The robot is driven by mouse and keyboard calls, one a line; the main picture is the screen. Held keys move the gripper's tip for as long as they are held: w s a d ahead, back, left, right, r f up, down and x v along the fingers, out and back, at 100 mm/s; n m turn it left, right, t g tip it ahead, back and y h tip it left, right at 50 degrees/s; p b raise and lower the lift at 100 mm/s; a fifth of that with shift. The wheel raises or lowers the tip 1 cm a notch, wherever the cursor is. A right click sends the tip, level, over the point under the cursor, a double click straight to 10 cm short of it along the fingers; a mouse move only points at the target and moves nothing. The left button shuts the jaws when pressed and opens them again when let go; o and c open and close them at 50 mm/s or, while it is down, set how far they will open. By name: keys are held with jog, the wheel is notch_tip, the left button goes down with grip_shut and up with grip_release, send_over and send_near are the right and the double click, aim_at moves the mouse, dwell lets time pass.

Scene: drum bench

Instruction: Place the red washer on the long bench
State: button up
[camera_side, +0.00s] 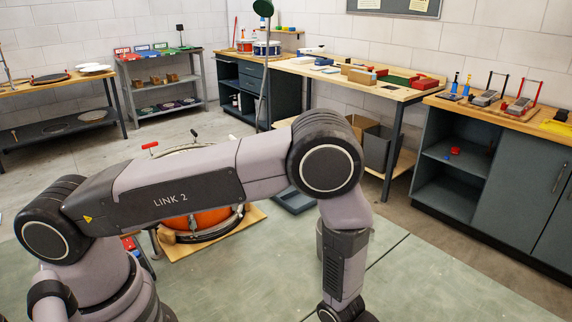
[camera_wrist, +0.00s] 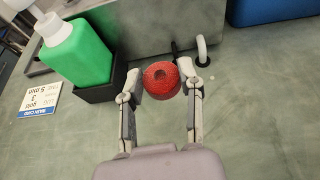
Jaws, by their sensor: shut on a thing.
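In the side view my gripper and the washer are out of frame at the bottom, below my arm. A long wooden-topped bench (camera_side: 405,92) stands along the back wall in the side view, with boxes and trays on it.
In the wrist view, a green bottle (camera_wrist: 78,52) stands in a black holder left of my gripper, near a printed card (camera_wrist: 40,98). A grey box wall and a white hook (camera_wrist: 203,50) are just beyond. A dark cabinet (camera_side: 490,165) stands right in the side view.

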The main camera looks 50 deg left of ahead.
jog(key=f, duration=0.1)
jog(key=w+d+f, duration=0.1)
jog(key=d+f, duration=0.1)
jog(key=shift+w+d+f, duration=0.25)
jog(key=shift+w+f, duration=0.1)
jog(key=shift+w, duration=0.05)
jog(key=shift+f, duration=1.55)
jog(key=o, duration=0.7)
jog(key=shift+f, duration=0.1)
